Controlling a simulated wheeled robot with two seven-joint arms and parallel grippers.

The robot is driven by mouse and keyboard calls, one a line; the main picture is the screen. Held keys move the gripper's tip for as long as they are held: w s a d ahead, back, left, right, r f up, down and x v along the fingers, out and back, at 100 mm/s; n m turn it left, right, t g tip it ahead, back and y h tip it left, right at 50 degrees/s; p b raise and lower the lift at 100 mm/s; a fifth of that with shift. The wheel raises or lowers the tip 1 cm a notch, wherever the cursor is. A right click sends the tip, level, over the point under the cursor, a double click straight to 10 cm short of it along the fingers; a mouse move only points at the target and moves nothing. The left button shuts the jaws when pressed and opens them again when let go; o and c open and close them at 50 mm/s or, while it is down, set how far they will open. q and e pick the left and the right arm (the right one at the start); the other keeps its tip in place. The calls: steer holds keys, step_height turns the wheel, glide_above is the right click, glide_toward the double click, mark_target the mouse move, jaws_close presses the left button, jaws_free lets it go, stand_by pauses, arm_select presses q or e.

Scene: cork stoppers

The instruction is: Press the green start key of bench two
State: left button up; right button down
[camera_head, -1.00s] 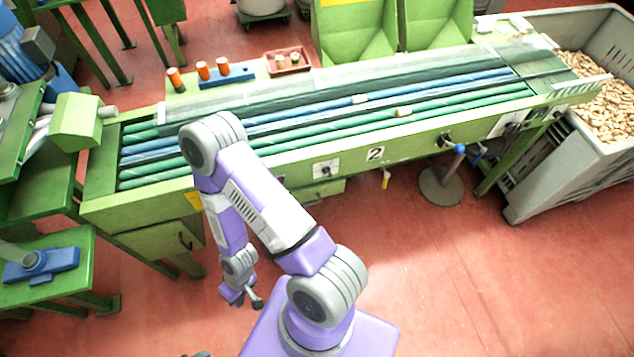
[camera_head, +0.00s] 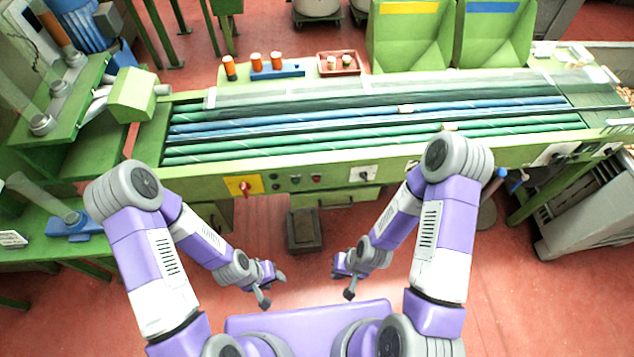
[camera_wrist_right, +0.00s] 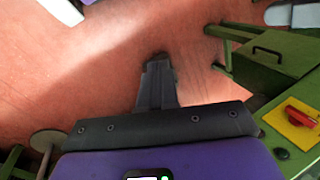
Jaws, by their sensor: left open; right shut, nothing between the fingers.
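The bench (camera_head: 215,192) with green and blue rollers spans the head view. Its front panel has a red switch on a yellow plate (camera_head: 243,186) and a row of small buttons (camera_head: 295,180) to the right. I cannot make out a green key among them. The red switch also shows at the right of the wrist view (camera_wrist_right: 298,112). My left gripper (camera_head: 272,289) is open and empty, low in front of the bench. My right gripper (camera_head: 343,285) is shut and empty, to its right, apart from the panel. Its dark fingers (camera_wrist_right: 158,85) point over the floor.
A grey box (camera_head: 304,230) stands on the floor below the panel. My right arm hides part of the bench front near the number plate. Open red floor (camera_head: 300,265) lies between bench and grippers.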

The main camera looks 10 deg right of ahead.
steer(key=s+a+f+m+g+y+b, duration=0.35)
steer(key=s+a+m+g, duration=0.2)
steer(key=m, duration=0.25)
steer(key=w+a+r+m+t+y, duration=0.1)
steer(key=w+a+r+m+y, duration=0.1)
steer(key=a+m+y, duration=0.4)
steer(key=w+d+r+m+t+b, duration=0.1)
steer(key=w+m+t, duration=0.8)
steer(key=w+m, duration=0.1)
steer(key=w+d+r+m+t+b, duration=0.1)
steer(key=w+r+m+t+b, duration=0.1)
steer(key=w+m+t, duration=0.7)
steer(key=w+m, duration=0.1)
steer(key=m, duration=0.2)
steer(key=shift+w+d+r+t+y+b, duration=0.3)
steer(key=shift+w+d+t+y, duration=0.05)
